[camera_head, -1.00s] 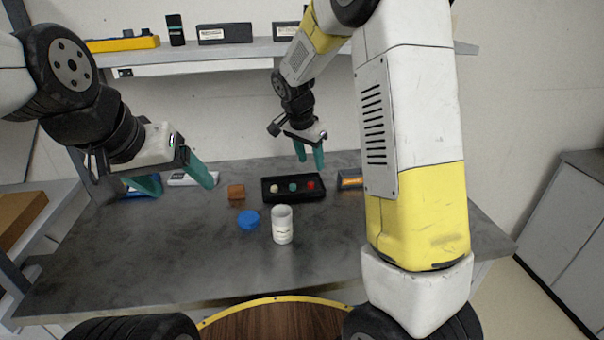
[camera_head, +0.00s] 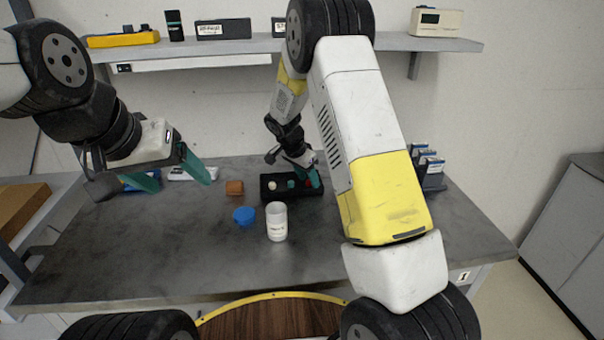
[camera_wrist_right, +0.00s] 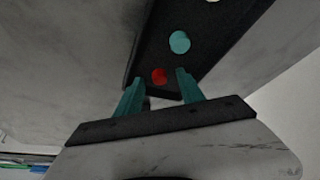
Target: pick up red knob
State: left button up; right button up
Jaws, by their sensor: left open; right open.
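The red knob (camera_wrist_right: 159,76) sits in the black tray (camera_wrist_right: 150,45), at the end of a row with a teal knob (camera_wrist_right: 179,42) and a pale knob (camera_head: 272,185). In the head view the red knob (camera_head: 308,184) is partly covered by my right gripper (camera_head: 312,178), which is down at the tray. In the right wrist view my right gripper (camera_wrist_right: 160,92) is open, with the red knob just ahead of and between its teal fingertips. I cannot tell whether they touch it. My left gripper (camera_head: 180,178) is open and empty above the left of the table.
A white jar (camera_head: 277,223) and a blue lid (camera_head: 244,216) stand in front of the tray. A brown block (camera_head: 234,187) lies to its left. A shelf (camera_head: 230,47) runs behind. The table's front left is clear.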

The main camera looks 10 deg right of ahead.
grip_shut()
jog(key=shift+r, duration=0.15)
